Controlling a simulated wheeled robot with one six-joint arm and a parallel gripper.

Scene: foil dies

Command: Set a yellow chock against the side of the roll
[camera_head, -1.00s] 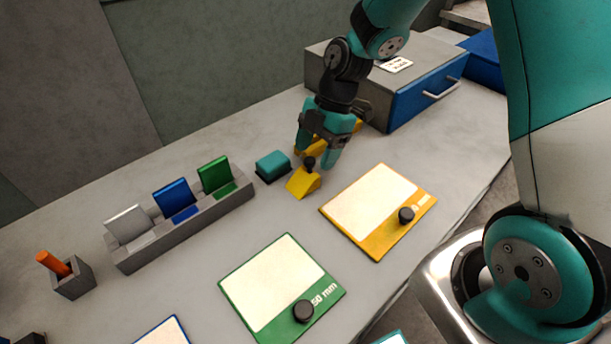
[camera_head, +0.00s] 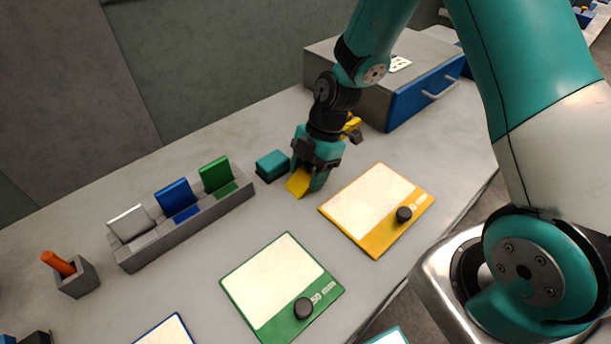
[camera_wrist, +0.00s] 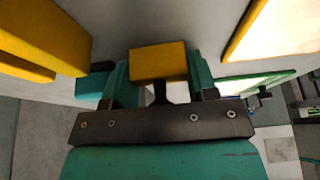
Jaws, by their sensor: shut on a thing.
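A yellow chock (camera_head: 298,184) stands on the grey table, its upper part hidden by my gripper in the head view. My gripper (camera_head: 309,178) is down over it and shut on its dark knob. In the wrist view the chock (camera_wrist: 158,60) shows between the teal fingers of my gripper (camera_wrist: 160,88), with the dark stem below it. A second yellow piece (camera_head: 352,127), likely another chock, shows behind my gripper; a large yellow block (camera_wrist: 40,45) fills the upper left of the wrist view. I cannot make out a roll in these frames.
A teal block (camera_head: 272,165) lies just left of my gripper. A yellow-framed plate (camera_head: 412,222) and a green-framed plate (camera_head: 232,288) lie in front. A grey rack (camera_head: 130,262) stands left; a grey cabinet with a blue drawer (camera_head: 420,97) stands behind.

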